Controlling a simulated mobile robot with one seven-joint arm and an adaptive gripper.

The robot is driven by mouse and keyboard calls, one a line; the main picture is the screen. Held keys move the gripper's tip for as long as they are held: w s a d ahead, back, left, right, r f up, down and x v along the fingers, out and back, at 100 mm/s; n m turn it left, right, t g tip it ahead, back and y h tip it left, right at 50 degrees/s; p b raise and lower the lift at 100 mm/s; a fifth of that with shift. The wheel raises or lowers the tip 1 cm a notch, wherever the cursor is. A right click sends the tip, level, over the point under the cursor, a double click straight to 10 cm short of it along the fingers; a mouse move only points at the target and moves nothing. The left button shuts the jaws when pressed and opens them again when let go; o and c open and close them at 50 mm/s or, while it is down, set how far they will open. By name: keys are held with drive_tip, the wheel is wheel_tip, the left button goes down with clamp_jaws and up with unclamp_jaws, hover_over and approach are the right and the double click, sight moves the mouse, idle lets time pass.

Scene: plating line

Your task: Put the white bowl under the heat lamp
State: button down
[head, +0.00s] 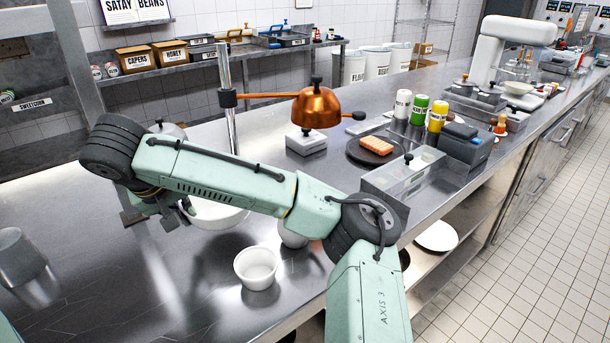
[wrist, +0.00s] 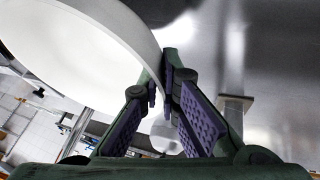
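The white bowl (head: 222,218) is on the left part of the steel counter, partly hidden behind my arm; I cannot tell whether it is lifted. My gripper (head: 185,214) is at its left side. In the wrist view, the bowl (wrist: 85,45) fills the upper left, and the fingers of my gripper (wrist: 164,85) are closed in on its rim, which passes between them. The heat lamp (head: 316,107) is a copper dome on a horizontal rod from an upright pole, to the bowl's upper right and apart from it.
A smaller white cup (head: 256,268) stands at the counter's front, with another partly hidden behind my arm. A pale block (head: 306,141) sits beneath the lamp. A dark plate with food (head: 376,146), bottles (head: 419,109) and a clear-sided box (head: 403,180) stand to the right. A grey container (head: 20,258) is far left.

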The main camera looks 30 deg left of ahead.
drive_tip(key=w+d, duration=0.3)
drive_tip(key=w, duration=0.5)
drive_tip(key=w+d+b, duration=0.1)
drive_tip(key=w+d, duration=0.2)
drive_tip(key=w, duration=0.6)
drive_tip(key=w+d+b, duration=0.1)
drive_tip(key=w+d, duration=0.2)
drive_tip(key=w, duration=0.6)
drive_tip(key=shift+w+d, duration=0.1)
drive_tip(key=shift+w, duration=0.1)
drive_tip(key=f+b, duration=0.3)
drive_tip(key=shift+w+f, duration=0.3)
drive_tip(key=shift+f, duration=0.1)
drive_tip(key=shift+r, duration=0.2)
drive_tip(key=c, duration=2.3)
unclamp_jaws()
drive_tip(key=shift+f, duration=0.25)
drive_tip(key=o, duration=0.5)
drive_tip(key=shift+r, duration=0.1)
